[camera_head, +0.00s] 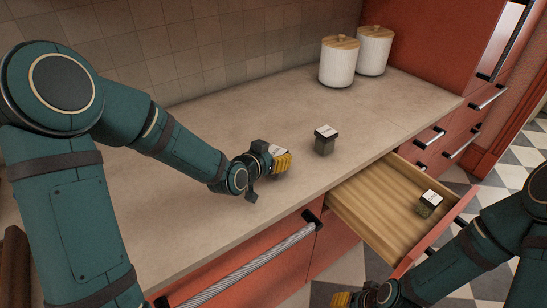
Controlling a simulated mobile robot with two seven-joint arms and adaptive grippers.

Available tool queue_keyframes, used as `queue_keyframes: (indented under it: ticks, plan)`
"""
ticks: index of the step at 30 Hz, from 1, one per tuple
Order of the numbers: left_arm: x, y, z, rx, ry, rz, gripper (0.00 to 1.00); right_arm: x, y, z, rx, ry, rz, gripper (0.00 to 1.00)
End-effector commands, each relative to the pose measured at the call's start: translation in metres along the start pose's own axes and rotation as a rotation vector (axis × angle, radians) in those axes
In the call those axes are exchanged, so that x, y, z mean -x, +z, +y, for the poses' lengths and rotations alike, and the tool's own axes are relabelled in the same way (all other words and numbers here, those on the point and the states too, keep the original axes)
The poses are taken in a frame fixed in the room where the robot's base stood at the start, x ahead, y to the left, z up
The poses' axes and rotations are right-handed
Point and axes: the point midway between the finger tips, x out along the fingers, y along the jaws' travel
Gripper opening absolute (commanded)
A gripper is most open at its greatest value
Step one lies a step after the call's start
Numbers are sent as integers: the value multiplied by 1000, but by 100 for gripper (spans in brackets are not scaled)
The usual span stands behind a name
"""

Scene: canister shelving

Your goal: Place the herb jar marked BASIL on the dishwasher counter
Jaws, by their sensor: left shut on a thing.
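My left gripper (276,165) is over the counter (200,208), shut on a small jar with a whitish top (279,149); its fingers hide most of it. A second small jar (325,141), dark-lidded with a white label on top, stands upright on the counter to the right of that gripper. A third similar jar (430,203) is in the open wooden drawer (375,200). The lettering on the labels is too small to read, so I cannot tell which is BASIL. My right gripper (352,299) is at the bottom edge, partly cut off, its opening unclear.
Two white canisters with wooden lids (338,62) (374,50) stand at the back right of the counter. The pulled-out drawer juts from the red cabinets. A long bar handle (245,265) runs along the front below the counter.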

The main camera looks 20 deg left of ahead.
Motion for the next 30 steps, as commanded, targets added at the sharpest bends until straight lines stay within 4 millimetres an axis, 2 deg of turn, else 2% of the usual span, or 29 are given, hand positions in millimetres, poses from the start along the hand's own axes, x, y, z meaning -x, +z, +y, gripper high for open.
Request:
queue_keyframes:
  ticks: [13, 14, 15, 16, 27, 30]
  plan:
    - [-3, 6, 0, -1, 0, 2, 18, -6, -1, 2, 0, 0, 3, 47]
    - [-2, 6, 0, -1, 0, 1, 70, -5, -1, 2, 0, 0, 3, 47]
    - [-2, 6, 0, 0, 0, 1, 84, -4, -1, 2, 0, 0, 3, 47]
    - [-2, 5, 0, 0, 0, 1, 90, -4, -1, 2, 0, 0, 3, 47]
    - [-1, 4, 0, 0, 0, 1, 90, -2, -1, 1, 0, 0, 2, 47]
    - [4, 1, -1, -1, -2, 1, 90, 1, 0, 0, 0, 0, 0, 47]
